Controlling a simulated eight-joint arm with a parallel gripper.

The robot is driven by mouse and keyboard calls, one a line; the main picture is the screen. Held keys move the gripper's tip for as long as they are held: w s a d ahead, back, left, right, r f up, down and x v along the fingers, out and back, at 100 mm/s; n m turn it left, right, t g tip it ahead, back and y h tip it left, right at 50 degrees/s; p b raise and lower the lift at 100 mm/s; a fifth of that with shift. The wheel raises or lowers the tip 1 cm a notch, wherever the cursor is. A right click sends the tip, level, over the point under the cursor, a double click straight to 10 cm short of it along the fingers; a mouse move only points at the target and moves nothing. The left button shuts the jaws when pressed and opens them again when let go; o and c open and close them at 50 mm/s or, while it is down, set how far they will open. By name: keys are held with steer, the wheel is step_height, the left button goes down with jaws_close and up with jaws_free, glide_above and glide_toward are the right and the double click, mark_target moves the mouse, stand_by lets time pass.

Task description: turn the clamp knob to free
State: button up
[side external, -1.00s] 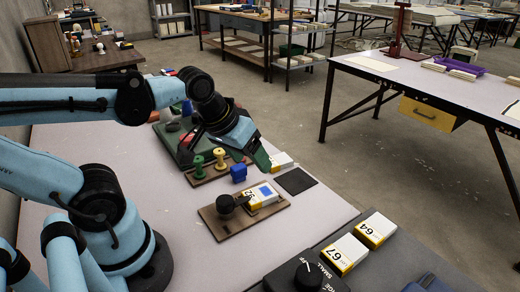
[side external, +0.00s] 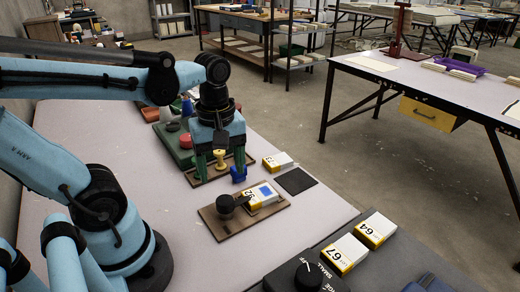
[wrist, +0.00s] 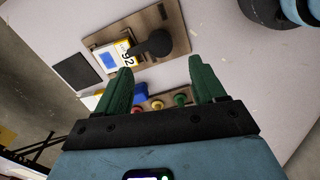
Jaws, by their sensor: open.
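The clamp knob (side external: 226,204) is a round black knob at the left of a brown wooden board (side external: 226,229). A dark arm reaches from it over a white and yellow box (side external: 263,194) marked 92, lying on the board. The knob also shows in the wrist view (wrist: 158,43). My gripper (side external: 221,172) points down, open and empty, above the spool rack behind the board. Its two green fingers stand apart in the wrist view (wrist: 168,84), with the knob ahead of them and not between them.
A blue block (side external: 239,173) and a yellow spool (side external: 221,159) stand close to my fingers. A dark pad (side external: 295,181) and another white box (side external: 278,161) lie to the right. A grey panel with a dial (side external: 308,276) is in front. The table left of the board is clear.

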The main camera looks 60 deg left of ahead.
mark_target(225, 201)
steer(key=shift+f, duration=4.35)
steer(key=c, duration=1.1)
steer(key=shift+o, duration=0.2)
